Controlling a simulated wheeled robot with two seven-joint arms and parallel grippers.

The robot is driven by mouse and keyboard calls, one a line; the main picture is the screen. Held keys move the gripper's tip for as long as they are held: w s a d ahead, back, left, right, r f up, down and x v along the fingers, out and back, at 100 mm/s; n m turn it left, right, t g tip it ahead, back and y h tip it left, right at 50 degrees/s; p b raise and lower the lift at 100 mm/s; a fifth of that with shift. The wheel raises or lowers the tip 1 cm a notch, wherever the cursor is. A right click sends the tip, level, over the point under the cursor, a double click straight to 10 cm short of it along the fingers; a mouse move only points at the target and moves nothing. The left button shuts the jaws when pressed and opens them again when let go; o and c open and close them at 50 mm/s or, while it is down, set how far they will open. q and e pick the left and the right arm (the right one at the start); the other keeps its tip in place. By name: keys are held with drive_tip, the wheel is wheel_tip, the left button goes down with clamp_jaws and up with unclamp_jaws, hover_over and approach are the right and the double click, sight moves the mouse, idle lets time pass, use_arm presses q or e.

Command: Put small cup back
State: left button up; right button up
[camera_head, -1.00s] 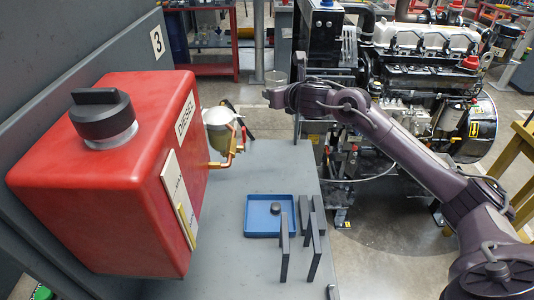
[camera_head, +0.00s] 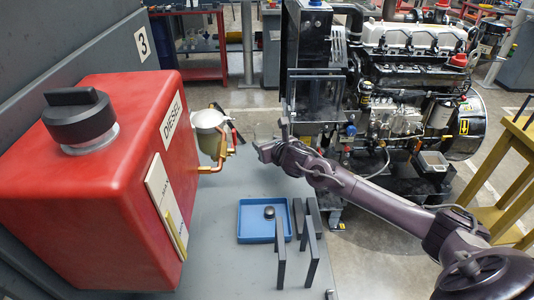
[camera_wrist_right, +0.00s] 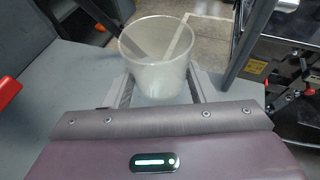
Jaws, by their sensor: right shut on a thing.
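A small translucent cup (camera_wrist_right: 160,65) stands roughly upright between the fingers of my right gripper (camera_wrist_right: 160,92) in the right wrist view. The gripper is shut on it. In the head view the right gripper (camera_head: 266,143) is at the far end of the grey table (camera_head: 220,265), to the right of the filter bowl, and the cup is faint and hard to make out there. My left gripper is not in view.
A red diesel tank (camera_head: 110,190) fills the left, with a filter bowl (camera_head: 208,120) and copper pipe beside it. A blue tray (camera_head: 250,228) holds a small dark round piece (camera_head: 269,212). Upright dark plates (camera_head: 310,262) stand right of it. An engine (camera_head: 410,90) is behind.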

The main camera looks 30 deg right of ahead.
wheel_tip(320, 180, down, 5)
drive_tip(key=shift+r, duration=0.2)
drive_tip(key=shift+f, duration=0.15)
drive_tip(key=o, duration=1.1)
drive_tip(key=shift+r, duration=0.25)
drive_tip(key=v, duration=1.2)
